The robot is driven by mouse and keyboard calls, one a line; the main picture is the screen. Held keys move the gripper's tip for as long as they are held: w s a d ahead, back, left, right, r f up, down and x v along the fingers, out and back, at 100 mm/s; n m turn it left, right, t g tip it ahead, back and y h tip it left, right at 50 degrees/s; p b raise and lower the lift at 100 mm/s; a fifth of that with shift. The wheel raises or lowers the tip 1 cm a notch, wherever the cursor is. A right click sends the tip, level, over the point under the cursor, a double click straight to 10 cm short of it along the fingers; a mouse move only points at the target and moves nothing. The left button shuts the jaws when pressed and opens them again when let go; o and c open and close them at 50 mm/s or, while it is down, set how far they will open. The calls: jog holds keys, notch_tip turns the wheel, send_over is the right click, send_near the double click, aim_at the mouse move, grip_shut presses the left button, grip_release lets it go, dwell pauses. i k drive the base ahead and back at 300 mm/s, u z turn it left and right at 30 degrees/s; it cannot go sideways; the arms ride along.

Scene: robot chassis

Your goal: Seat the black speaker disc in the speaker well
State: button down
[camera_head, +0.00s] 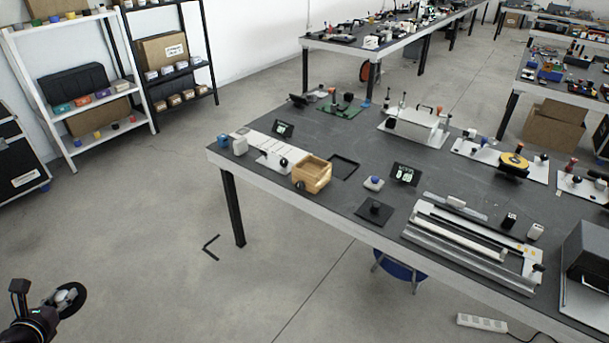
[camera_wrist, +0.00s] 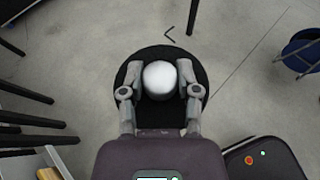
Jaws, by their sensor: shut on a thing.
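The black speaker disc (camera_wrist: 160,53) is round, with a shiny silver knob (camera_wrist: 159,79) at its middle. My gripper (camera_wrist: 158,82) is shut on this knob, one finger on each side, and the palm covers the disc's near edge. In the head view, my gripper (camera_head: 62,296) is at the lower left with the disc (camera_head: 77,303), held in the air over open floor, away from the workbench. I cannot pick out the speaker well in either view.
The workbench (camera_head: 330,205) at centre right holds a wooden box (camera_head: 312,174), a black square plate (camera_head: 375,211) and several fixtures. White shelving (camera_head: 75,85) stands at the upper left. A blue stool (camera_wrist: 303,50) shows in the wrist view. The floor between is clear.

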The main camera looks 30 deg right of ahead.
aim_at(311, 170)
jog(key=u, duration=0.25)
jog(key=k, duration=0.55)
jog(key=z, duration=1.6)
jog(key=i, duration=1)
jog(key=z, duration=0.1)
